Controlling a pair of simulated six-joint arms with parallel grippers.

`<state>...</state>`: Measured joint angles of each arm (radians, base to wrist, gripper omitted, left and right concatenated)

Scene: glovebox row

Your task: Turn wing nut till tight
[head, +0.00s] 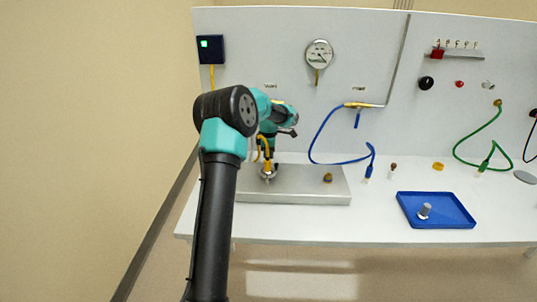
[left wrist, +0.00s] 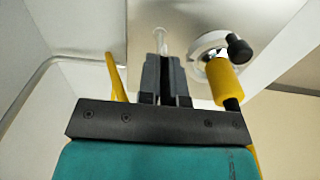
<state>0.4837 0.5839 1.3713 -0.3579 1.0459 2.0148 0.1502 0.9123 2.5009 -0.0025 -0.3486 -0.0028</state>
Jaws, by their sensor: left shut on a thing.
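My left gripper (left wrist: 164,75) is shut on a small pale piece (left wrist: 159,42), which I take for the wing nut. Its tip shows beyond the fingertips in the left wrist view; the fingers hide the rest. Beside it is a pale round flange or clamp (left wrist: 203,42), with a yellow cylinder (left wrist: 221,80) and a black knob (left wrist: 238,48) in front. In the head view the clamp (head: 268,175) is a small silver shape on the metal plate (head: 300,198). My left arm hides much of that area. My right gripper is not in view.
A brass-coloured knob (head: 328,178) stands on the plate further right. A blue hose (head: 325,138) hangs from the wall panel, and a blue tray (head: 450,221) holds a small grey part (head: 425,210). A gauge (head: 319,54) is on the panel. The bench front is clear.

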